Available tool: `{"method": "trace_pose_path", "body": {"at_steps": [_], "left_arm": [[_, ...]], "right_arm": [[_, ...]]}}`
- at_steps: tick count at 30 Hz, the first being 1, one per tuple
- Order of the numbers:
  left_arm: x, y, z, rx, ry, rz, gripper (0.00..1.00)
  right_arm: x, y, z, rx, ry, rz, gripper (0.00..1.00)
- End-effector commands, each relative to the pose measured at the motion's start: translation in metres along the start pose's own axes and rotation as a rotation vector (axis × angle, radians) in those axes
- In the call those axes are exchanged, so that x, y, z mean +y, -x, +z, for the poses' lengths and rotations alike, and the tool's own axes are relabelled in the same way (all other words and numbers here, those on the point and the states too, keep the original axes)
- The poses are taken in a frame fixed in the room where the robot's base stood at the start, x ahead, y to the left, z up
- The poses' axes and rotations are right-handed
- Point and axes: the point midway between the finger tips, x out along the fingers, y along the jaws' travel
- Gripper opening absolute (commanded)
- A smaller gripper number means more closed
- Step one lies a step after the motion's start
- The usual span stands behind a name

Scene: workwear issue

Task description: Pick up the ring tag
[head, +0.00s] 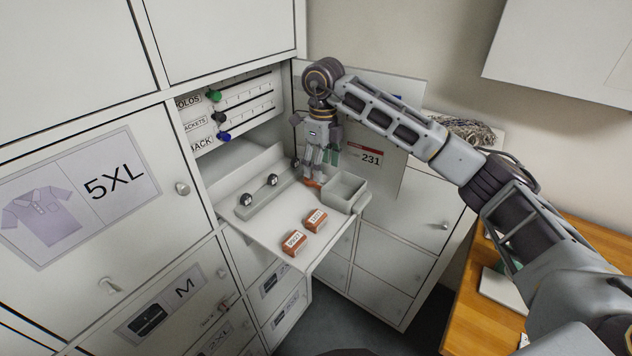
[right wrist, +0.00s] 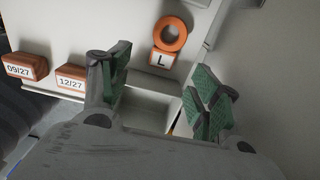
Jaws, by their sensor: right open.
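The ring tag (right wrist: 171,36) is an orange ring with a white label reading "L", lying on the pale shelf at the top middle of the right wrist view. In the head view only a bit of its orange (head: 312,183) shows below my right gripper (head: 321,162), which hides the rest. My right gripper also shows in the right wrist view (right wrist: 161,80), with its green-padded fingers apart and nothing between them. It points down above the shelf beside the tag; the exact height is hard to tell. My left gripper is not in view.
An open grey bin (head: 345,191) stands right of the tag. Two orange-brown date blocks, one (head: 294,242) nearer the front and another (head: 315,220), lie on the shelf (head: 265,225). A rail with dark knobs (head: 272,180) is at left. An open door reading "231" (head: 372,157) stands behind the arm.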

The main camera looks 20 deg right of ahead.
Motion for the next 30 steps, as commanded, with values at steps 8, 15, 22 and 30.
{"method": "trace_pose_path", "body": {"at_steps": [8, 15, 22, 30], "left_arm": [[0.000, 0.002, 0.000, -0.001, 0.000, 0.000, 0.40], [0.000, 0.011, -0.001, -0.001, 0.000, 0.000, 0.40], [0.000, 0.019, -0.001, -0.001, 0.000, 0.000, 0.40], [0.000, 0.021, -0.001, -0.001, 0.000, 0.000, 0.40]], "right_arm": [[0.000, -0.003, 0.000, 0.001, 0.000, 0.000, 0.63], [-0.002, -0.018, 0.003, 0.003, 0.000, 0.002, 0.63], [-0.003, -0.040, 0.004, 0.002, -0.001, 0.001, 0.63], [-0.003, -0.052, 0.004, 0.001, 0.000, 0.000, 0.63]]}}
